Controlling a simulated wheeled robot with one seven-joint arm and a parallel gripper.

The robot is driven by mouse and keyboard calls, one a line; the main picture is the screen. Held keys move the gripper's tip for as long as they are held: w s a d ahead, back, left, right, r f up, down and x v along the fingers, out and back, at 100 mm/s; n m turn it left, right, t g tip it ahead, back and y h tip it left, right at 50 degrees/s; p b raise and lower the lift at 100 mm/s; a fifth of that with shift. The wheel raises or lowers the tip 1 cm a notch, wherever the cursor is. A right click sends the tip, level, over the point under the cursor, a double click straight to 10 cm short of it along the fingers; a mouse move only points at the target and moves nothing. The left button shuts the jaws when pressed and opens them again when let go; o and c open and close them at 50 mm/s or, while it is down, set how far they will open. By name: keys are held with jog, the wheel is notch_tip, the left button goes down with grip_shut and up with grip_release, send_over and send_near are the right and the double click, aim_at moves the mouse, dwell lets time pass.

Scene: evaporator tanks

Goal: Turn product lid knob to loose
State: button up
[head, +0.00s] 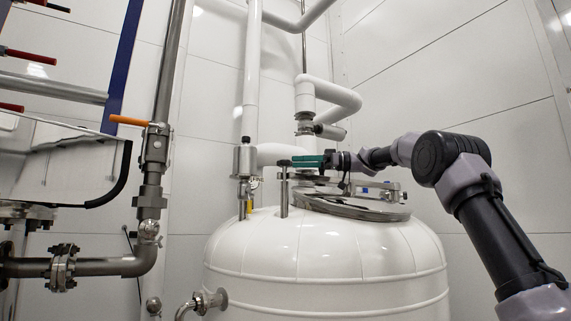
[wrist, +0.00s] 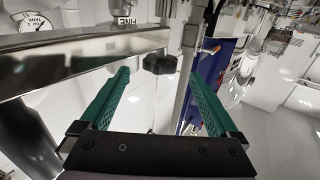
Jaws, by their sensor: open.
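A dark knob (head: 284,162) tops a slim metal post on the white tank, at the left of the round metal lid (head: 350,207). I take it to be the product lid knob. In the wrist view the black knob (wrist: 159,64) shows ahead of the gap between my green fingers. My gripper (head: 296,160) is open and empty, held level above the lid with its fingertips close to the right of the knob. The fingers show on both sides of the knob in the wrist view (wrist: 158,74); I cannot tell whether they touch it.
A polished metal bar (wrist: 90,55) crosses close by in the upper left of the wrist view. White pipes (head: 305,95) rise behind the lid. A valve fitting (head: 245,160) and gauge stand left of the knob. An orange-handled valve (head: 128,120) is farther left.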

jog(key=shift+d, duration=1.35)
